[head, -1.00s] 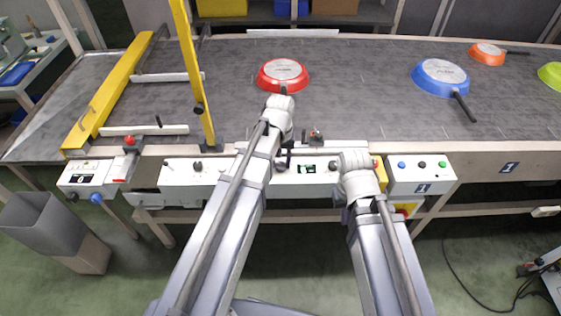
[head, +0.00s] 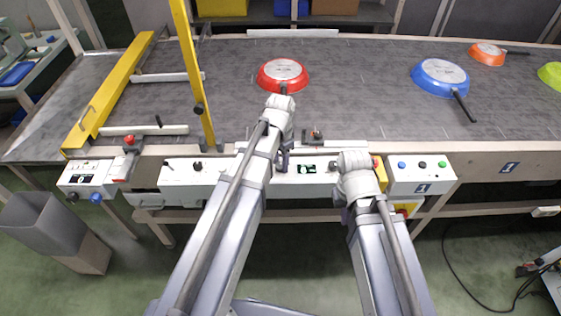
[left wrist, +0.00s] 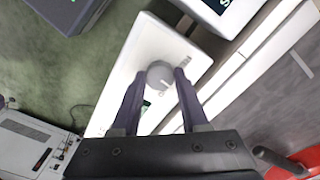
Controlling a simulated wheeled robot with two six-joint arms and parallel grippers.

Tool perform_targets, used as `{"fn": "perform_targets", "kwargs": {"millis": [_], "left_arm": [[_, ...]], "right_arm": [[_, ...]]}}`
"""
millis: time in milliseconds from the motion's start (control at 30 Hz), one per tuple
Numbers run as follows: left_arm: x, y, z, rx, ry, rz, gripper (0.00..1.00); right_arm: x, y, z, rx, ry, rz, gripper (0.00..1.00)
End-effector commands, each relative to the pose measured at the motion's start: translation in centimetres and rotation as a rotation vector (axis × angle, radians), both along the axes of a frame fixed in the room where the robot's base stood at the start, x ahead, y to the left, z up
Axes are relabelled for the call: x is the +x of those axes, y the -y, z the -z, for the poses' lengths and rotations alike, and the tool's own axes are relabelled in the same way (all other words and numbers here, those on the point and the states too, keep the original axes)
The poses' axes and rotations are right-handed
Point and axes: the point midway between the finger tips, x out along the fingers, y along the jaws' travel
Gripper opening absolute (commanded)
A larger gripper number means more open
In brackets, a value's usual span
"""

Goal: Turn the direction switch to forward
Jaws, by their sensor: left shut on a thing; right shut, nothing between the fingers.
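A grey round knob (left wrist: 160,76) with a pale pointer mark sits on a white control box, seen in the left wrist view. The fingers of my left gripper (left wrist: 160,73) are on either side of it and shut on it. The lettering around the knob is too small to read. In the head view my left gripper (head: 283,160) is at the front of the white control panel (head: 222,170), and it hides the knob there. My right gripper (head: 346,216) is low before the panel's right part, mostly hidden by its own arm; it is shut and empty.
Another black knob (head: 198,166) and a small display (head: 307,168) are on the panel. A button box (head: 421,175) stands to the right. Behind, the conveyor belt (head: 345,110) carries a red pan (head: 282,72) and a blue pan (head: 440,76).

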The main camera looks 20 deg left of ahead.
Motion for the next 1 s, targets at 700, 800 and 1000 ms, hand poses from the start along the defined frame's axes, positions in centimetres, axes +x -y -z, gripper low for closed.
{"fn": "perform_targets", "kwargs": {"millis": [700, 800, 1000], "left_arm": [[-0.01, 0.0, 0.01, 0.0, 0.0, 0.573, 0.0], [-0.01, 0.0, 0.01, 0.0, 0.0, 0.617, 0.0], [-0.03, 0.0, 0.01, 0.0, 0.0, 0.671, 0.0]], "right_arm": [[0.0, 0.0, 0.01, 0.0, 0.0, 0.0, 0.0], [0.0, 0.0, 0.01, 0.0, 0.0, 0.0, 0.0], [0.0, 0.0, 0.01, 0.0, 0.0, 0.0, 0.0]]}}
